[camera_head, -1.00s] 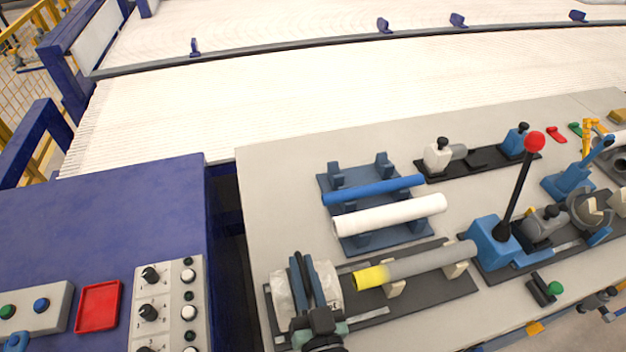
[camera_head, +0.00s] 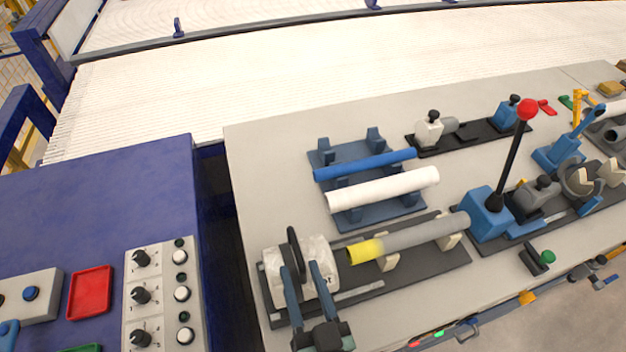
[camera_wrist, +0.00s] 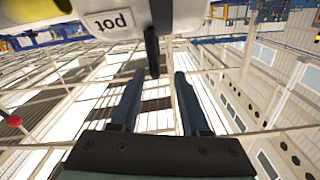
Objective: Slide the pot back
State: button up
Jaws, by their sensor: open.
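The pot is a white block (camera_head: 317,252) with an upright black handle (camera_head: 293,250), at the left end of a dark base plate. In the wrist view the pot (camera_wrist: 185,14) fills the top edge and bears a "pot" label. My gripper (camera_head: 300,267) is open, its two blue fingers spread in front of the pot. In the wrist view, the handle (camera_wrist: 152,48) hangs between the lines of the fingers, just beyond or level with the fingertips (camera_wrist: 160,76). I see no finger closed on it. Contact with the pot cannot be told.
A grey pipe with a yellow end (camera_head: 410,236) rests on holders right of the pot. A blue rack (camera_head: 352,152) behind it carries a blue and a white pipe. A red-knobbed lever (camera_head: 527,110) stands to the right. A blue control desk (camera_head: 110,200) lies left across a gap.

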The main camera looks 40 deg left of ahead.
jog(key=b+v, duration=0.1)
jog(key=v, duration=0.6)
dwell(0.3)
